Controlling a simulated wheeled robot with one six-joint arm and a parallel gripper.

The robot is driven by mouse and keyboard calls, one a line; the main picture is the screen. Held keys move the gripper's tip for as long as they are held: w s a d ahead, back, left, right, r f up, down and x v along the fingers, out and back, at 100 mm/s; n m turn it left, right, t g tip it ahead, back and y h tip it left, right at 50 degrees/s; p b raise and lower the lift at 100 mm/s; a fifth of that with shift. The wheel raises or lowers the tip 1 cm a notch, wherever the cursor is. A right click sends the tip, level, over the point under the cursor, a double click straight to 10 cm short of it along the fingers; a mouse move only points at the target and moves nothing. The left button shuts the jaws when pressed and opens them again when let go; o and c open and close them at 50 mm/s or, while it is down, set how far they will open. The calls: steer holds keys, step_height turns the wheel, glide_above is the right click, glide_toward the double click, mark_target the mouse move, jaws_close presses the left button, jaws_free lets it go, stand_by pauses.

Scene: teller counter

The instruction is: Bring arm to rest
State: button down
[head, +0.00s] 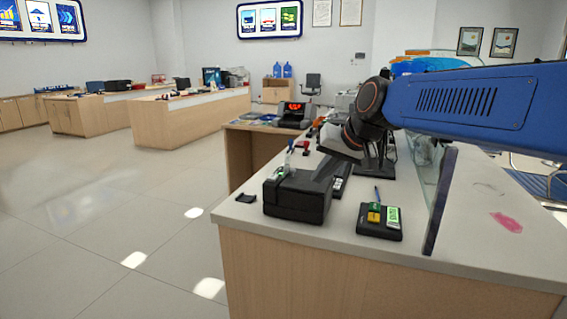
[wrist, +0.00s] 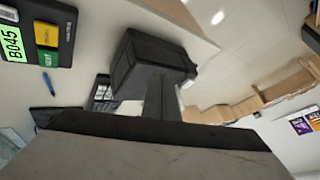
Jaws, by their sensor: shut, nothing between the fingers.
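My blue arm (head: 465,98) reaches in from the right over the teller counter in the head view. Its black wrist joint bends down to my grey gripper (head: 324,175), which hangs over the counter close to a black box-shaped device (head: 290,200). In the wrist view my gripper (wrist: 160,85) is shut and empty, its dark fingers together and pointing towards the black device (wrist: 140,62). The fingers overlap the device in the picture; I cannot tell whether they touch it.
A black pad (head: 379,222) with yellow and green labels and a blue pen stands right of the device. A clear upright screen (head: 438,200) crosses the counter (head: 475,250). A red-lit display unit (head: 294,115) stands farther back. The floor at left is open.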

steer(key=s+d+f+h, duration=0.1)
steer(key=s+d+f, duration=0.5)
steer(key=s, duration=0.3)
steer(key=s+d+f+g+h, duration=0.1)
steer(key=s+d+f+h, duration=0.1)
steer(key=s+d+f, duration=0.5)
steer(key=s+d+f+h, duration=0.1)
steer(key=s+d+f, duration=0.5)
steer(key=s, duration=0.7)
steer(key=shift+d+f+g+h, duration=0.3)
steer(key=shift+d+f, duration=0.05)
steer(key=shift+f, duration=0.05)
